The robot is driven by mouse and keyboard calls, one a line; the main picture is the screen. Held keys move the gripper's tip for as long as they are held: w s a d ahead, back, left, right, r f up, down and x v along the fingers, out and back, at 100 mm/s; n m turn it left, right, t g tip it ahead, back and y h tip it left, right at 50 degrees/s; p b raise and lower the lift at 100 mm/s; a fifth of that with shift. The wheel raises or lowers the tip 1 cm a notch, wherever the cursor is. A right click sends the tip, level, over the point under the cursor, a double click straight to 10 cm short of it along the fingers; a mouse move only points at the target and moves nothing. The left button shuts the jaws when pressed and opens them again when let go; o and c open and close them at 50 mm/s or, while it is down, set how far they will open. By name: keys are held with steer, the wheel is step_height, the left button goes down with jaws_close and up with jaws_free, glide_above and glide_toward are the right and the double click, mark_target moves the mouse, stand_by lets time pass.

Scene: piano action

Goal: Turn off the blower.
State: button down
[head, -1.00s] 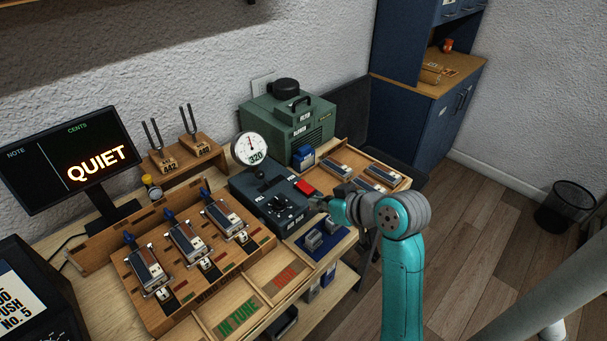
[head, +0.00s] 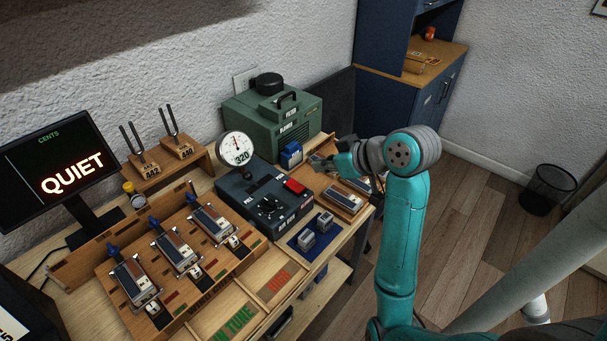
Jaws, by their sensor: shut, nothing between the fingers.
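The blower (head: 270,117) is a green box with a dark round cap and a handle, standing at the back of the bench against the wall. My gripper (head: 316,160) is shut and empty, over the wooden tray to the right of the red switch and in front of the blower. It is apart from the switch. Its fingertips are small in view.
The wooden tray (head: 352,212) holds metal reed pieces. A monitor (head: 58,172) reads QUIET. Tuning forks (head: 176,133) and a reed rack (head: 180,258) fill the left.

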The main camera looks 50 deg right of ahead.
glide_above(291, 183)
steer(key=s, duration=0.2)
step_height(291, 183, down, 6)
steer(key=shift+s+f, duration=0.1)
steer(key=shift+s, duration=0.05)
step_height(291, 183, down, 2)
steer(key=shift+f, duration=0.15)
steer(key=shift+w+f, duration=0.2)
steer(key=shift+f, duration=0.5)
steer(key=shift+w+f, duration=0.1)
steer(key=shift+f, duration=0.2)
steer(key=shift+w+r, duration=0.2)
steer(key=shift+w, duration=0.6)
steer(key=shift+r, duration=0.1)
